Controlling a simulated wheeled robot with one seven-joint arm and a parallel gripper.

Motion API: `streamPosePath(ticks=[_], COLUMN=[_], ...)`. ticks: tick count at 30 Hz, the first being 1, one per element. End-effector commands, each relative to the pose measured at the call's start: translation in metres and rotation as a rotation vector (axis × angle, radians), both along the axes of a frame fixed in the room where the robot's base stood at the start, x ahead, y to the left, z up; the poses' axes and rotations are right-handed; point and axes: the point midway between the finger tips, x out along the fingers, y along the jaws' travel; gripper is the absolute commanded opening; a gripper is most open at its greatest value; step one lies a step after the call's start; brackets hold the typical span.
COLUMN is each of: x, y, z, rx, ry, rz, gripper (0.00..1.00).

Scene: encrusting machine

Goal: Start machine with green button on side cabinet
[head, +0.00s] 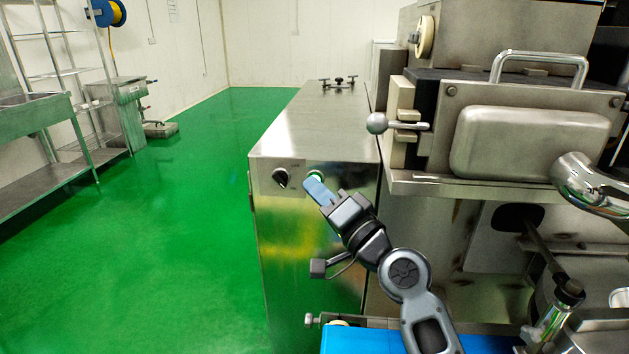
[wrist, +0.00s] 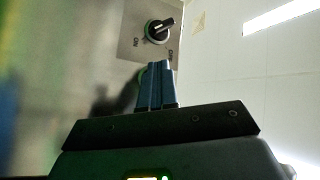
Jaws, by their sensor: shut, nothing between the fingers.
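The side cabinet (head: 300,245) is a shiny steel box in the middle of the head view. The green button (head: 317,175) is on the upper front face of the cabinet, mostly hidden behind my fingertips. My gripper (head: 314,184) has blue fingers that are shut and empty. Its tips are at the button; I cannot tell whether they touch it. It also shows in the wrist view (wrist: 158,66), pointing at the panel.
A black rotary switch (head: 280,178) sits left of the button; the wrist view shows it too (wrist: 158,30). The large steel machine (head: 530,140) with a ball-ended lever (head: 378,123) stands close on the right. A blue belt (head: 370,340) lies below. Green floor (head: 190,220) is free on the left.

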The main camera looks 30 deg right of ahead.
Motion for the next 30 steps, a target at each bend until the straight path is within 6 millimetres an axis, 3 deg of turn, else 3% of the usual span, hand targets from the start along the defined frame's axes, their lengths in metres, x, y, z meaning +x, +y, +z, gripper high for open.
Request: streamPosePath(ticks=[22, 30], x=[-0.015, -0.034], y=[0.009, 0.022], z=[0.000, 0.001], rx=[0.000, -0.002], ry=[0.001, 0.002], rz=[-0.001, 0.001], gripper=[0.00, 0.00])
